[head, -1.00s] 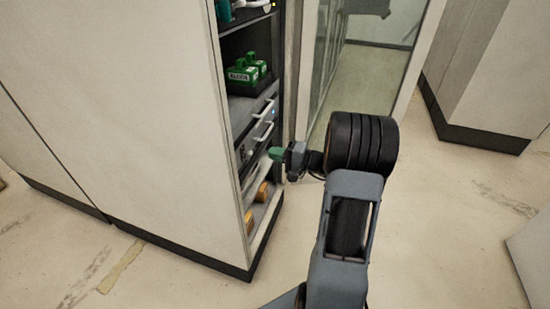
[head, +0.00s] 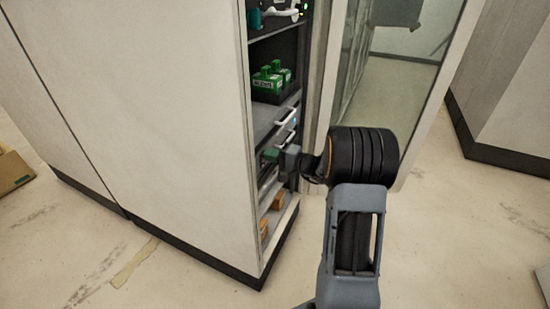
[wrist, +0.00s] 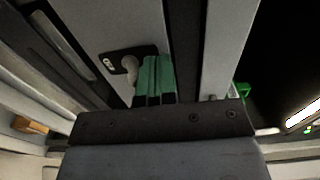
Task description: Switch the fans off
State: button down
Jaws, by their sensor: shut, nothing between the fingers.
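My gripper (head: 271,154) has green fingers and reaches into the open front of the cabinet (head: 190,130), at a panel below the shelf. In the wrist view the shut green fingers (wrist: 154,76) point at a grey panel. Just left of them is a pale rounded switch lever (wrist: 129,66) on a black plate (wrist: 116,63) with a small white mark. The fingers are right beside the lever; I cannot tell whether they touch it. The fans themselves cannot be made out. In the head view the arm and cabinet edge hide the switch.
Green boxes (head: 268,84) stand on a shelf above. Pale drawer handles (head: 287,117) stick out near the arm. Orange boxes (head: 278,201) lie on a lower shelf. A glass door (head: 415,85) stands to the right. The floor in front is clear.

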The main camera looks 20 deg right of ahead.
jog(key=shift+a+f, duration=0.1)
jog(key=shift+f, duration=0.05)
dwell(0.5)
jog(key=shift+f+b, duration=0.7)
jog(key=shift+b, duration=0.3)
jog(key=shift+s+f+b, duration=0.1)
jog(key=shift+f+b, duration=0.2)
jog(key=shift+b, duration=0.05)
jog(key=shift+f+b, duration=0.3)
jog(key=shift+r, duration=0.15)
jog(key=shift+w+a+r, duration=0.15)
jog(key=shift+w+r, duration=0.1)
jog(key=shift+r, duration=0.1)
jog(key=shift+s+d, duration=0.25)
jog(key=shift+d, duration=0.1)
jog(key=b+v, duration=0.1)
jog(key=v, duration=0.6)
jog(key=shift+s+d, duration=0.15)
jog(key=shift+s, duration=0.1)
